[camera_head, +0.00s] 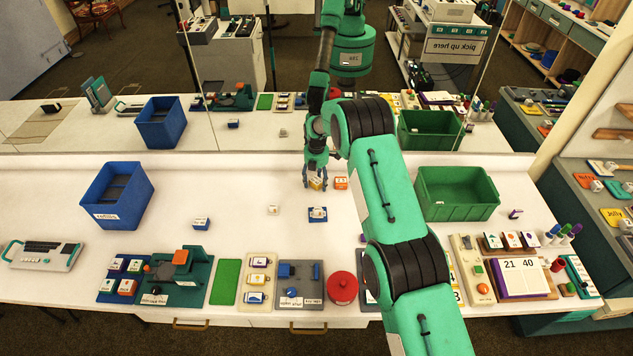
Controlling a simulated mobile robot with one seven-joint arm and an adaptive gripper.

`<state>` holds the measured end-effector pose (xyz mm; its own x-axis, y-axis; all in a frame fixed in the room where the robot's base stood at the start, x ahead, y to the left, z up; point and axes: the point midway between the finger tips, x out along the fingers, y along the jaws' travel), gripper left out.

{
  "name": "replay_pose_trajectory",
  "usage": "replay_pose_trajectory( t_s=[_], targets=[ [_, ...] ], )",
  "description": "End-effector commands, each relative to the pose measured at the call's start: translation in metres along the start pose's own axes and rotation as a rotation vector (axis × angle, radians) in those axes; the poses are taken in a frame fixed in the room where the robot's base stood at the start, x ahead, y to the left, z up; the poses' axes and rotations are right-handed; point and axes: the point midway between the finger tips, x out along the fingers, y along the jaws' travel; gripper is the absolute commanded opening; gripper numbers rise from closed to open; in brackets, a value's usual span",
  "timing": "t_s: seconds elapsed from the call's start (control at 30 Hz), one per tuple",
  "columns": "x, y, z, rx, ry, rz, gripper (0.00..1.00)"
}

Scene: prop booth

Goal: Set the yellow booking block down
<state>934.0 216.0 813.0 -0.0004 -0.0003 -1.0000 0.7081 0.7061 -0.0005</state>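My gripper (316,181) points down over the white counter, left of the picture's upper right middle. The yellow booking block (317,184) sits between its fingers, which appear closed on its sides. The fingers partly hide the block. It is at or just above the counter top; I cannot tell whether it touches. An orange block (340,183) lies close on its right, apart from the gripper.
A blue block (317,214), a white block (273,210) and another blue block (201,223) lie on the counter (240,190). A blue bin (117,196) stands left, a green bin (457,194) right. Desk items line the front edge. A mirror stands behind.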

Motion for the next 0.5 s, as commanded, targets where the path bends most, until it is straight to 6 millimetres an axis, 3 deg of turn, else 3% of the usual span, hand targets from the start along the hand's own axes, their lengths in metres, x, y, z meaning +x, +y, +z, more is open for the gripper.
replay_pose_trajectory(
  t_s=[0.33, 0.5],
  targets=[
    [-0.003, 0.0, 0.0, 0.0, 0.0, 0.0, 0.6],
    [-0.013, 0.001, 0.0, 0.0, -0.001, 0.002, 0.6]
  ],
)
